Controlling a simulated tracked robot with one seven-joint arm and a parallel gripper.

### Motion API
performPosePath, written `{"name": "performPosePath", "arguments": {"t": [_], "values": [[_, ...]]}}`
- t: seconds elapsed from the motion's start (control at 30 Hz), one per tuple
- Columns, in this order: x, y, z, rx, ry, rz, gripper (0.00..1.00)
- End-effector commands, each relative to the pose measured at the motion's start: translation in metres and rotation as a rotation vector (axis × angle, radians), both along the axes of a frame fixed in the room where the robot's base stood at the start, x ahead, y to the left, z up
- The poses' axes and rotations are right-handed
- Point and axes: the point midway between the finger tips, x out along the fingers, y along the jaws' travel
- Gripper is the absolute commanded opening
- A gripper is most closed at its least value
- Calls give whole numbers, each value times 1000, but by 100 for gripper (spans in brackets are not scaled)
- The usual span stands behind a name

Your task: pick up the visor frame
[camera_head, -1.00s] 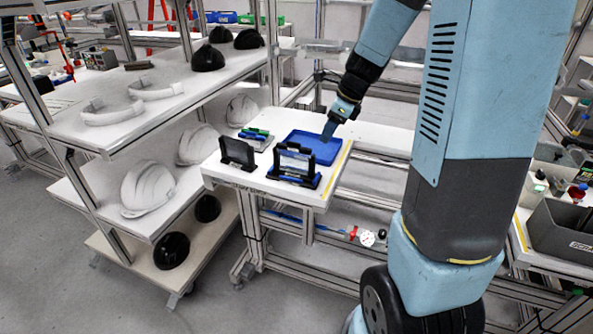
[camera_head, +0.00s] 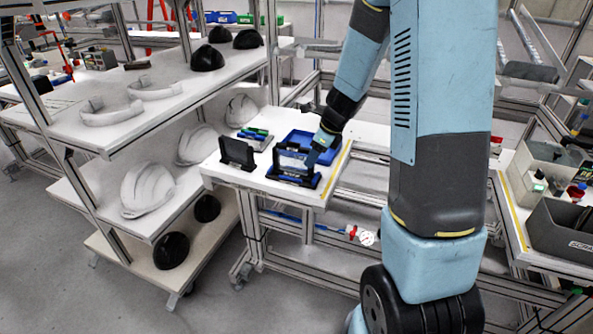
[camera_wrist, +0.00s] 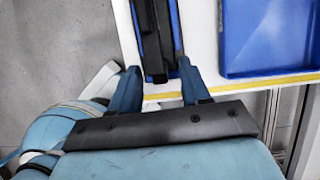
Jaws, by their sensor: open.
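A dark upright frame with a pale pane, which looks like the visor frame (camera_head: 291,160), stands in a blue-and-black holder (camera_head: 305,182) near the table's front edge. My gripper (camera_head: 318,156) is at its right end. In the wrist view the open fingers of my gripper (camera_wrist: 157,74) lie on either side of the narrow dark frame (camera_wrist: 152,40), seen from above. The right finger is close to its blue edge; I cannot tell if it touches. Nothing is visibly clamped. A second dark upright frame (camera_head: 237,153) stands to the left.
A blue tray (camera_head: 330,142) sits behind the frame on the white table (camera_head: 215,172); it also shows in the wrist view (camera_wrist: 270,70). Green and blue small items (camera_head: 254,135) lie at the back left. A shelf rack (camera_head: 130,125) with white helmet shells stands on the left.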

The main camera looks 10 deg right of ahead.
Motion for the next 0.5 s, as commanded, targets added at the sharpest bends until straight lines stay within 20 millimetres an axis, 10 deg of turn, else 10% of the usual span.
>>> {"name": "performPosePath", "arguments": {"t": [0.5], "values": [[8,13,-36,-1,-1,0,46]]}}
